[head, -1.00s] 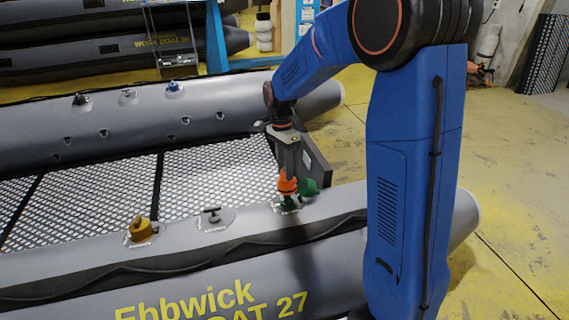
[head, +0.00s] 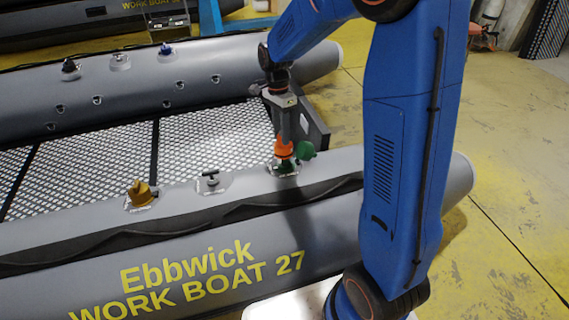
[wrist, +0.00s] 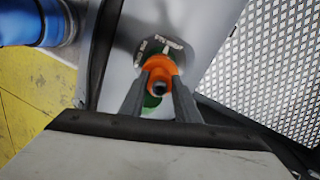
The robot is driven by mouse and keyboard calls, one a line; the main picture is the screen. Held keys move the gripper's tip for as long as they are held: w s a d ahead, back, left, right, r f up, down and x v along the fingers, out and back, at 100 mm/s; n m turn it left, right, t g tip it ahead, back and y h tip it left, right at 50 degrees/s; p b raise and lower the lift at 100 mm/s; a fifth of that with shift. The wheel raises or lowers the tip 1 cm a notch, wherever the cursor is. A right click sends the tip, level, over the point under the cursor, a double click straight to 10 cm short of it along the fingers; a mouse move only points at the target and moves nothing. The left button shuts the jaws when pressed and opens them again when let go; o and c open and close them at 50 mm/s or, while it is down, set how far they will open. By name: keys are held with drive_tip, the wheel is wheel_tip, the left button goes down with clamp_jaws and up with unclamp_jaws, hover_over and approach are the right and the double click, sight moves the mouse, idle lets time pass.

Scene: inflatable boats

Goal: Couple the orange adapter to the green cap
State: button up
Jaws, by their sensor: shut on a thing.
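The orange adapter (head: 284,147) is in my gripper (head: 284,141), over the near tube of the grey boat. The gripper's two fingers are shut on the adapter, and the wrist view shows it between the fingertips (wrist: 160,80). Directly below the adapter is the green fitting (head: 283,165) on its pale patch; a green cap (head: 304,150) stands out to the right of it. In the wrist view a bit of green (wrist: 151,101) shows below the adapter. Whether the adapter touches or sits on the green fitting I cannot tell; the fingers and adapter hide the contact.
On the same tube are a yellow cap (head: 139,193) and a dark T-shaped valve (head: 210,178) to the left. The far tube carries several fittings, one with a blue top (head: 166,49). A dark end board (head: 312,122) stands close behind the gripper. Yellow floor lies open at right.

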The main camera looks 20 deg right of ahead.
drive_tip(key=shift+f, duration=0.15)
drive_tip(key=shift+s+f, duration=0.25)
drive_tip(key=shift+f, duration=0.85)
drive_tip(key=shift+f, duration=0.2)
drive_tip(key=shift+s+f, duration=0.1)
drive_tip(key=shift+f, duration=0.1)
drive_tip(key=shift+s+f, duration=0.15)
drive_tip(key=shift+f, duration=0.65)
idle(1.1)
idle(0.4)
drive_tip(key=m, duration=0.4)
idle(0.4)
